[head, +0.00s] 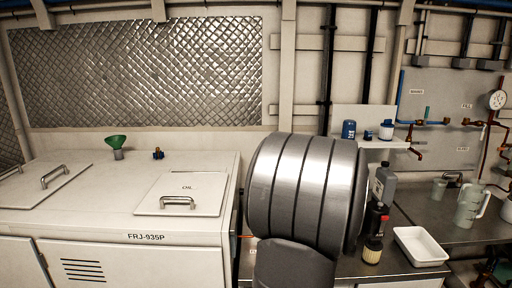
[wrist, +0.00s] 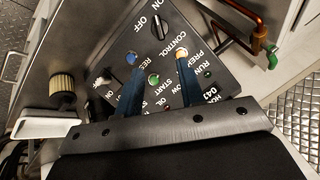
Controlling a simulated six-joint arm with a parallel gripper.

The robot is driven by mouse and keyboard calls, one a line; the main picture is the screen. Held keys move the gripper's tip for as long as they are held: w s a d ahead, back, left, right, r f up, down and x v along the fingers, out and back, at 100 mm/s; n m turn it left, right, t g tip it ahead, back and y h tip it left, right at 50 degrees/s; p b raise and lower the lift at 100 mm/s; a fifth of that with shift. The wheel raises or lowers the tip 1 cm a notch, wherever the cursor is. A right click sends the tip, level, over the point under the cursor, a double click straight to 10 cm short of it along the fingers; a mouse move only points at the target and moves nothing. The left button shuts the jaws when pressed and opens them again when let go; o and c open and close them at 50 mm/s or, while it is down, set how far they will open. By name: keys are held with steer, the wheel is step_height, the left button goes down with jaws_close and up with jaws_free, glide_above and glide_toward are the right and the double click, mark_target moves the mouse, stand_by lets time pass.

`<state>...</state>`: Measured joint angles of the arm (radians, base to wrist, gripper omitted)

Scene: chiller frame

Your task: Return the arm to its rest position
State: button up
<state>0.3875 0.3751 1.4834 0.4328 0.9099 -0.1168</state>
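My gripper (wrist: 158,80) shows in the wrist view as two dark blue fingers held apart, with no object seen between them. The fingers point toward a black control panel (wrist: 125,60) with white lettering, a rotary switch and several coloured buttons and lamps. The fingers overlap part of the panel in the picture; I cannot tell whether they touch it. In the head view a large ribbed grey part of my own arm fills the middle, and my gripper and the panel are not seen there.
Right of my arm, a bench carries a grey bottle (head: 385,178), a filter (head: 372,251), a white tray (head: 421,262) and a jug (head: 469,208). A copper pipe (wrist: 240,40) runs beside the panel.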

steer(key=x, duration=1.6)
steer(key=shift+w+f, duration=0.15)
steer(key=shift+f, duration=0.15)
steer(key=shift+a+r+n+h, duration=0.15)
steer(key=shift+n+h, duration=0.25)
steer(key=shift+n, duration=0.7)
steer(key=n, duration=0.2)
steer(key=n+h, duration=0.1)
steer(key=n, duration=0.1)
steer(key=shift+a+h, duration=0.1)
steer(key=shift+h, duration=0.2)
steer(key=shift+r, duration=0.15)
steer(key=s+d+r+m+y, duration=0.25)
steer(key=s+r+m, duration=0.4)
steer(key=r, duration=0.85)
steer(key=shift+n, duration=0.45)
steer(key=x, duration=0.5)
steer(key=s+x, duration=0.1)
steer(key=x, duration=0.5)
steer(key=s+f+x, duration=0.1)
steer(key=x, duration=0.4)
steer(key=shift+w+d+f, duration=0.2)
steer(key=shift+d+f, duration=0.1)
steer(key=shift+d, duration=0.1)
